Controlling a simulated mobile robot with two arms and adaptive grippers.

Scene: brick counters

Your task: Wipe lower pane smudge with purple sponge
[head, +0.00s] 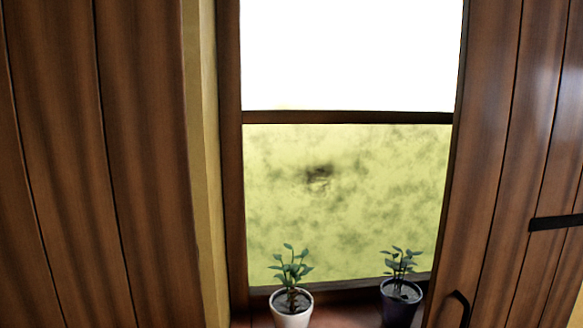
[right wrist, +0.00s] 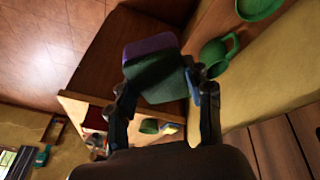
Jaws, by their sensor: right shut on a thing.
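The lower pane (head: 375,220) of the window is yellowish and mottled in the head view. A dark smudge (head: 318,176) sits left of its middle. In the right wrist view my right gripper (right wrist: 158,88) is shut on the purple sponge (right wrist: 150,47), which has a dark green side facing the camera. The sponge stands out beyond the fingertips. Neither gripper shows in the head view, so the sponge is not seen near the pane there. My left gripper is in neither view.
A plant in a white pot (head: 291,316) and one in a dark pot (head: 401,308) stand on the sill below the pane. Wooden shutters (head: 95,160) flank the window. The wrist view shows a green mug (right wrist: 217,54) and an open drawer (right wrist: 85,108).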

